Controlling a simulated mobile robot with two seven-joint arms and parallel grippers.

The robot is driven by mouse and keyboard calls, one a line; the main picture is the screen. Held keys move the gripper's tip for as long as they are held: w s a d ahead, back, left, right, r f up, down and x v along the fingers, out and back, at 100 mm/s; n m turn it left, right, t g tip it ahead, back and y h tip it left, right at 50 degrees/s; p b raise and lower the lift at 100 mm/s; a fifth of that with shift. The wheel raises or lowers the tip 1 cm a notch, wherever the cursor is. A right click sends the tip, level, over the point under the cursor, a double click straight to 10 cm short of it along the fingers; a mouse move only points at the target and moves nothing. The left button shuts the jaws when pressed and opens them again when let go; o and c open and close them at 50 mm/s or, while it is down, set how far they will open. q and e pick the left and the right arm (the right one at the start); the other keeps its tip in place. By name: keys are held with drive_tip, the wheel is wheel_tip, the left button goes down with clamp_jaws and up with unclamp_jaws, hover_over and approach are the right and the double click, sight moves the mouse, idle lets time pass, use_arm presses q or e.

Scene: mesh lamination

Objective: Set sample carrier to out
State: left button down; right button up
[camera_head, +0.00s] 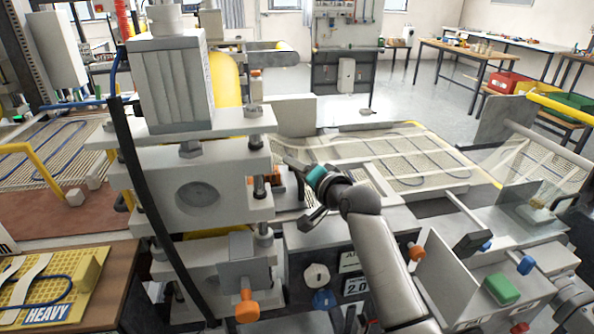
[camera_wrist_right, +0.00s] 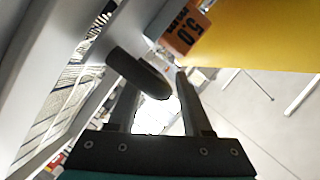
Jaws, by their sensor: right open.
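My right gripper (camera_head: 296,190) reaches in from the lower right to the side of the grey press (camera_head: 205,195), near its column. In the right wrist view its two dark fingers (camera_wrist_right: 157,84) are apart. A dark rounded handle (camera_wrist_right: 137,71) lies at the fingertips, closer to the left finger; I cannot tell whether they touch. It may belong to the sample carrier, but I cannot identify the carrier for certain. An orange block marked 5.0 (camera_wrist_right: 186,30) is just beyond the fingers. My left gripper is not in view.
A mesh panel (camera_head: 420,165) lies behind my right arm. An orange knob (camera_head: 247,307) sticks out at the press's front. A black bar (camera_head: 150,205) slants before the press. The floor behind is open.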

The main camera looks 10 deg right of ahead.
drive_tip(key=shift+c, duration=0.4)
clamp_jaws()
idle(1.0)
